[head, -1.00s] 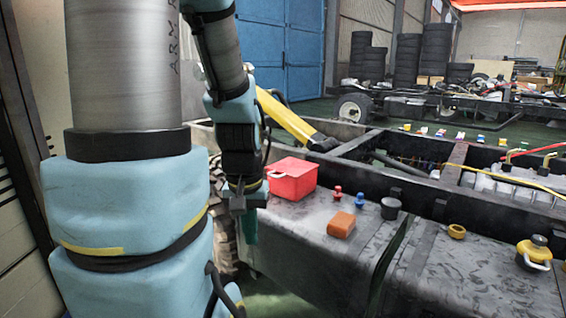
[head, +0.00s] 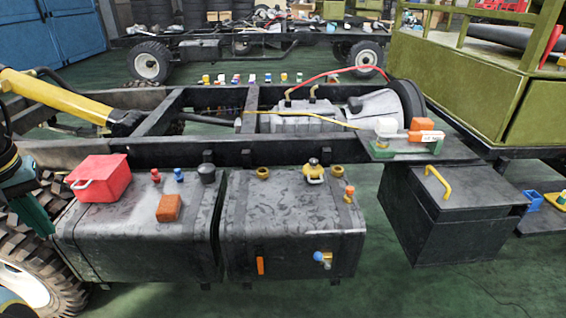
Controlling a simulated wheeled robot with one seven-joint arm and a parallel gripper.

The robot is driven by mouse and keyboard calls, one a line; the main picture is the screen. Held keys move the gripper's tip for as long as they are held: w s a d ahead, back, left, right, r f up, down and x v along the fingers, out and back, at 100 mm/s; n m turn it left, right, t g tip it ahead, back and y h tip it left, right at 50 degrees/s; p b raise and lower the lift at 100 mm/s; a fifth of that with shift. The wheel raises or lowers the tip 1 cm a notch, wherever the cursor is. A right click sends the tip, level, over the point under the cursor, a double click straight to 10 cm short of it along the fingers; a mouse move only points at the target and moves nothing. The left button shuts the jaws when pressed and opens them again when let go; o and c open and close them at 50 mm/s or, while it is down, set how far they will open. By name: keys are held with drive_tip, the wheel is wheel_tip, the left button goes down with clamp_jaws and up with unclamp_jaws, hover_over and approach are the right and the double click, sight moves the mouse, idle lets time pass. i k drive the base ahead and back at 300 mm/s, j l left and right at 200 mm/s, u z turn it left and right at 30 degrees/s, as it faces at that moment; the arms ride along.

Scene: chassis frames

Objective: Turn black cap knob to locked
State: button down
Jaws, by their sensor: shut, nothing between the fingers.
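A black cap knob (head: 207,173) stands upright on top of the left dark tank (head: 150,245), near its back right corner. It is a short round cap, and no lock marking on it can be made out at this size. Only part of my arm's end shows at the left edge of the head view, left of the red box. My gripper's fingertips cannot be made out there. Nothing of mine touches the cap, and the arm is well to its left.
Near the cap are a blue knob (head: 178,174), a red knob (head: 155,176), an orange block (head: 169,208) and a red box (head: 100,178). The right tank (head: 290,210) carries a yellow-handled cap (head: 314,172) and a blue valve (head: 322,258). Green floor lies in front.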

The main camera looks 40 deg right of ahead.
sight(313, 163)
drive_tip(key=i+l+z, duration=0.15)
drive_tip(key=l, duration=0.25)
drive_tip(key=i+l+z, duration=0.15)
drive_tip(key=l, duration=0.25)
drive_tip(key=i+l+z, duration=0.15)
drive_tip(key=l, duration=0.2)
drive_tip(key=k+l, duration=0.05)
